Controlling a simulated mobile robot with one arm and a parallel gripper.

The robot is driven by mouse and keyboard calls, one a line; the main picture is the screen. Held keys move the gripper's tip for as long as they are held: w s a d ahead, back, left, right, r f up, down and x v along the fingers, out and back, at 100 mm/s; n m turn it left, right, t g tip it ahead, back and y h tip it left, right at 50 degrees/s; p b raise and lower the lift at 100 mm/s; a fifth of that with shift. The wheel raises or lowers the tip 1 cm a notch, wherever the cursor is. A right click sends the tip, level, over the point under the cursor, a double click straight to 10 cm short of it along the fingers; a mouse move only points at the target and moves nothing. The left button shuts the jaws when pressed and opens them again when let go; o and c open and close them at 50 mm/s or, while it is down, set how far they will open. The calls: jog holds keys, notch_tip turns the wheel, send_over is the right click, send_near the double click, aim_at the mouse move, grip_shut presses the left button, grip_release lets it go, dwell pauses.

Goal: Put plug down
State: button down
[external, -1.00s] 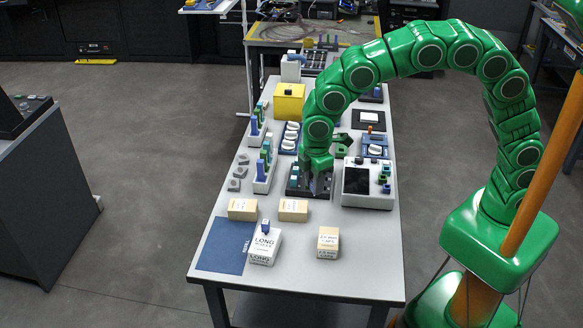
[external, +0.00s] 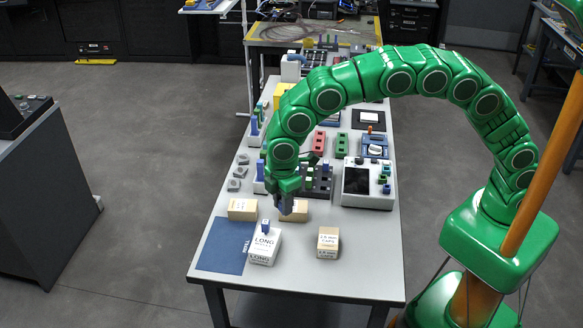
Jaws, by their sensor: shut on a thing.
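My green arm reaches over the table, and my gripper (external: 284,197) points down just behind a tan box (external: 295,214), partly covering it. The gripper is shut on a small dark grey-blue piece (external: 287,206), which I take as the plug; it is small and partly hidden by the fingers. It hangs at the tan box's back left in the picture; I cannot tell its height. A dark holder tray (external: 322,186) stands just behind and right of the gripper, partly hidden by my arm.
Tan boxes stand at left (external: 242,209) and right (external: 328,242). A grey device with a dark screen (external: 362,186) is at right. The table's front right is clear.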

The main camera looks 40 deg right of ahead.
jog(key=shift+w+a+f, duration=0.65)
jog(key=shift+a+f, duration=0.35)
jog(key=shift+f, duration=0.15)
jog(key=shift+w+a+f, duration=0.6)
jog(key=shift+a+f, duration=0.4)
jog(key=shift+f, duration=0.1)
jog(key=shift+w+a+f, duration=0.65)
jog(key=shift+a+f, duration=0.35)
jog(key=shift+f, duration=0.15)
jog(key=shift+w+a+f, duration=0.1)
jog(key=shift+f, duration=1.45)
jog(key=shift+f, duration=0.15)
jog(key=c, duration=0.9)
grip_release()
notch_tip(320, 180, up, 12)
